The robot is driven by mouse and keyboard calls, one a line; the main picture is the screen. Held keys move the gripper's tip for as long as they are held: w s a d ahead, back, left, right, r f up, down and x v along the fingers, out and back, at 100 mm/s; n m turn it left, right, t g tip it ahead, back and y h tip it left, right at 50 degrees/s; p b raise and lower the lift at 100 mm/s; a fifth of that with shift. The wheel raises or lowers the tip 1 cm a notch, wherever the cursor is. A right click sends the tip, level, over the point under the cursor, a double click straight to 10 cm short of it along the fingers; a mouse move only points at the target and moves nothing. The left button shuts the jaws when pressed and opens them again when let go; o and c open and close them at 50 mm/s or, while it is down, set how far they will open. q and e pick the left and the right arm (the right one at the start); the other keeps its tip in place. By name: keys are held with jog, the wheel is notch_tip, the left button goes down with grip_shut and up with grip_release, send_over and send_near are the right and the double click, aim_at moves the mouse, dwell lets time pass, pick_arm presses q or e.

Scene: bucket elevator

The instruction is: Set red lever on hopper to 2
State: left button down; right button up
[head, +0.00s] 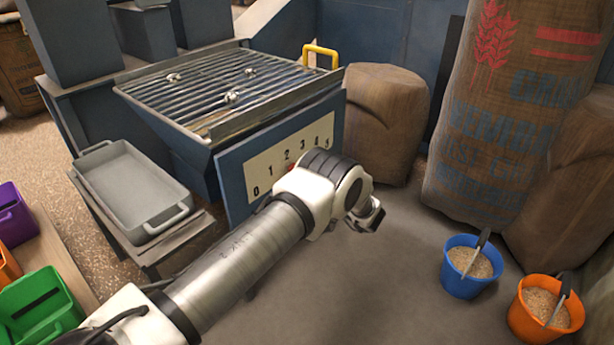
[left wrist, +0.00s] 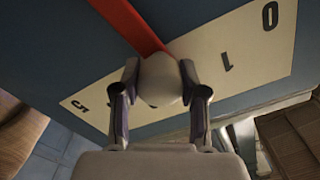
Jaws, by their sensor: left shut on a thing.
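The hopper (head: 217,95) has a grate top and a cream scale plate (head: 262,168) numbered 0 to 5 on its blue front. A small red part of the lever (head: 291,167) shows just below the 2 in the head view; my arm hides the rest. In the left wrist view the red lever (left wrist: 142,25) crosses in front of the plate (left wrist: 240,50), hiding its middle numbers. My left gripper (left wrist: 160,90) is shut on the lever's pale knob (left wrist: 160,75), a finger on each side. My right gripper is not in view.
A grey tray (head: 118,183) sits on a stand left of the hopper. Brown sacks (head: 385,110) stand at the right. A blue bucket (head: 466,283) and an orange bucket (head: 528,325) of grain stand on the floor. A yellow handle (head: 320,50) is at the hopper's back corner.

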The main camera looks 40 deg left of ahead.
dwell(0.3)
pick_arm(q)
jog(key=c, duration=0.6)
grip_release()
jog(key=shift+a, duration=0.1)
jog(key=d, duration=0.8)
jog(key=s+d, duration=0.1)
jog(key=d, duration=0.3)
jog(key=shift+w, duration=0.1)
